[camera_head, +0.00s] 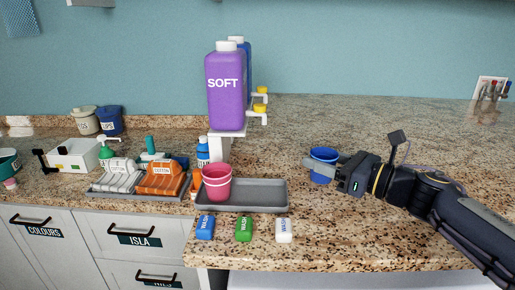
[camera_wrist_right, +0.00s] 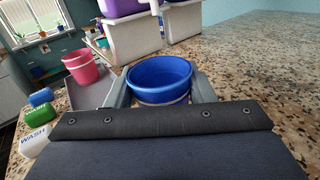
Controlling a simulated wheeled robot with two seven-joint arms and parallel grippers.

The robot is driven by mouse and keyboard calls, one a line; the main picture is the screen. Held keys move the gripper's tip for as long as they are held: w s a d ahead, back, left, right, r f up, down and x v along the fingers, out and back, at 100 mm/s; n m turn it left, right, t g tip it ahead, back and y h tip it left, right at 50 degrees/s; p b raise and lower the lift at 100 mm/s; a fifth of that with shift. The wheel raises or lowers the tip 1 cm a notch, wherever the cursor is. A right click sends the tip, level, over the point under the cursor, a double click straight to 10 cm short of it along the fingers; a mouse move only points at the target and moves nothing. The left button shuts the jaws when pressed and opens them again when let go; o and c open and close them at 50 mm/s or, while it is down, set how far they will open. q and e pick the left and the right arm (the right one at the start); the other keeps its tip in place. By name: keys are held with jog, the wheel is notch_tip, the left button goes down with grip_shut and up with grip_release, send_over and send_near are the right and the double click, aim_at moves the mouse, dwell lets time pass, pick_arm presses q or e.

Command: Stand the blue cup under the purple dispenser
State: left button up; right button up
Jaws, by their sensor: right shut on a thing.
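The blue cup (camera_head: 323,154) is upright at the right of the grey tray in the head view. My right gripper (camera_head: 318,166) is shut on it; in the right wrist view the blue cup (camera_wrist_right: 160,78) sits between the two fingers (camera_wrist_right: 161,92). I cannot tell whether the cup touches the counter. The purple dispenser (camera_head: 225,95), marked SOFT, stands on a white stand to the left of the cup. It has a white tap with a yellow knob (camera_head: 260,107) on its right side. My left gripper is not in view.
A pink cup (camera_head: 217,186) stands on the grey tray (camera_head: 262,194) below the dispenser. A blue dispenser (camera_head: 247,62) stands behind the purple one. Blue, green and white WASH blocks (camera_head: 244,229) lie at the counter's front edge. The counter (camera_head: 390,125) behind my right arm is clear.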

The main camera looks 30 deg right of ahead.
jog(key=x, duration=1.3)
jog(key=shift+b, duration=0.3)
jog(key=x, duration=0.3)
jog(key=shift+f, duration=0.6)
jog(key=shift+s+d+f, duration=0.1)
jog(key=shift+s, duration=0.1)
jog(key=shift+f+b, duration=0.3)
jog(key=shift+b, duration=0.25)
jog(key=o, duration=1)
jog(key=shift+r, duration=0.1)
jog(key=shift+o, duration=0.2)
